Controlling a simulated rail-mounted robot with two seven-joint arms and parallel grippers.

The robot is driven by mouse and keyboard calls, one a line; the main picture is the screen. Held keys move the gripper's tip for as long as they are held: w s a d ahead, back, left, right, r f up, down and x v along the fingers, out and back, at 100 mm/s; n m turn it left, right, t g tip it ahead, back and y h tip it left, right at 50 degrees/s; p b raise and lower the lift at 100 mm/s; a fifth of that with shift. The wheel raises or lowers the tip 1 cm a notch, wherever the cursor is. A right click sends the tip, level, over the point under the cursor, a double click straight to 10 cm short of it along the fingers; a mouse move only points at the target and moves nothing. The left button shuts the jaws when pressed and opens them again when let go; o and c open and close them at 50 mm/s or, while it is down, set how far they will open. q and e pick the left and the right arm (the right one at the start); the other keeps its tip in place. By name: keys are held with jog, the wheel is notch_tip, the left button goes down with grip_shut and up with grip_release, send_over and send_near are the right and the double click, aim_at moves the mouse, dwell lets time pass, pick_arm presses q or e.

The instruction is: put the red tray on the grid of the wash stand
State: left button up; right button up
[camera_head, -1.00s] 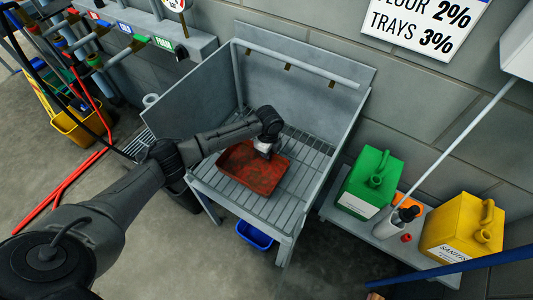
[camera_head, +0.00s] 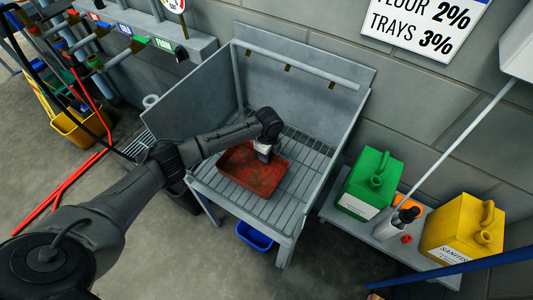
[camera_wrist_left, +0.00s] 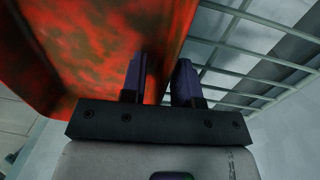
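The red tray (camera_head: 245,174) rests on the slatted grid (camera_head: 296,155) of the grey wash stand, near its front left. It looks worn, with dark stains inside. My left gripper (camera_head: 266,157) is at the tray's far right wall, pointing down. In the left wrist view, the red tray (camera_wrist_left: 100,45) fills the upper left and the grid (camera_wrist_left: 250,50) shows to the right. The left gripper's two fingers (camera_wrist_left: 160,80) stand apart with a visible gap, and the tray's wall runs between them. The fingertips' far ends are hard to see. My right gripper is not in view.
The wash stand has tall back and left panels (camera_head: 300,75) with a pipe across the back. A low shelf at right holds a green canister (camera_head: 368,182), a spray bottle and a yellow canister (camera_head: 462,230). A blue bin (camera_head: 254,235) is below the stand.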

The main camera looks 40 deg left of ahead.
pick_arm(q)
notch_tip(320, 180, up, 12)
jog(key=w+p, duration=0.1)
jog(key=p, duration=0.2)
dwell(0.4)
